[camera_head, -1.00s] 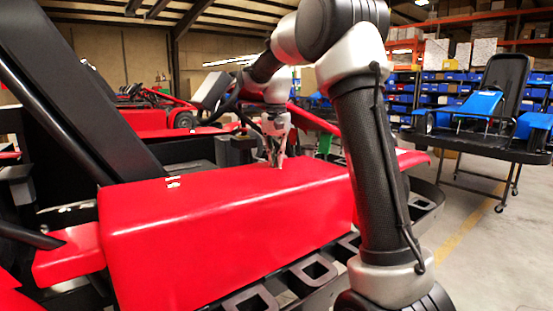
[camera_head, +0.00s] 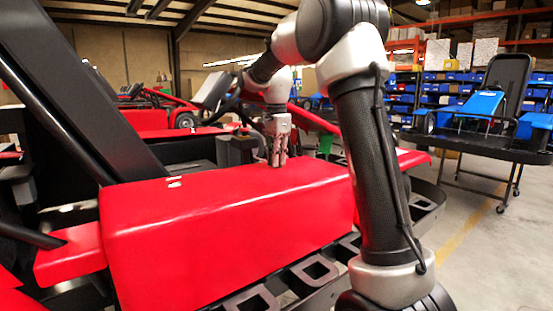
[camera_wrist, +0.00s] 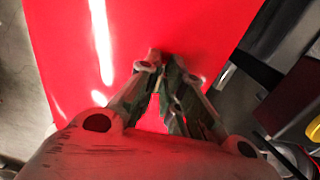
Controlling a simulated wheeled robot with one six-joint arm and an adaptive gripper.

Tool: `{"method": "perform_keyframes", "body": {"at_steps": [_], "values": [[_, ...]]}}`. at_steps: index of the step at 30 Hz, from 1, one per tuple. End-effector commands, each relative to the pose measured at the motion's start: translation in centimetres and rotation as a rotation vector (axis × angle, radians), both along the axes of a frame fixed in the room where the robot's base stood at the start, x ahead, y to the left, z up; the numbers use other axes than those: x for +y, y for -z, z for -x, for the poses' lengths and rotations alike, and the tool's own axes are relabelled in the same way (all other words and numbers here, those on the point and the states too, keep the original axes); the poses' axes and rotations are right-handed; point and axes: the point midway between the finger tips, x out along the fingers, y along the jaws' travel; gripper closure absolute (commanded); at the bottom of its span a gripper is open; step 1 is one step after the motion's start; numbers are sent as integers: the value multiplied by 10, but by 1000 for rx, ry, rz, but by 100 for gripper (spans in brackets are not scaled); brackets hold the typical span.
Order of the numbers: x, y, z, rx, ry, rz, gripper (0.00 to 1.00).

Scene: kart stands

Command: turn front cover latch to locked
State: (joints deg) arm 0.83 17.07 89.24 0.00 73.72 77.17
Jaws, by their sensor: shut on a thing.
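The red cover (camera_head: 225,225) of the kart fills the middle of the head view and also shows in the wrist view (camera_wrist: 190,25). My gripper (camera_head: 278,163) points down at the far top edge of the cover. In the wrist view its fingertips (camera_wrist: 160,60) come together low over the red surface, shut on the front cover latch. The fingers hide the latch, so its angle cannot be read. A second small metal latch (camera_head: 174,182) sits on the cover's top edge to the left, apart from my gripper.
A black slanted bar (camera_head: 65,90) and the seat area lie left of the cover. A blue kart (camera_head: 480,105) stands on a stand (camera_head: 480,150) at the right. Shelves with blue bins (camera_head: 455,88) stand behind. Open floor lies at the right.

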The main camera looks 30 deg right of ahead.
Motion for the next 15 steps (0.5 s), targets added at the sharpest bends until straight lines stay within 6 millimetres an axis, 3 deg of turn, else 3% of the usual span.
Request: {"method": "perform_keyframes", "body": {"at_steps": [15], "values": [[0, -1, -1, -2, 33, 1, 100]]}}
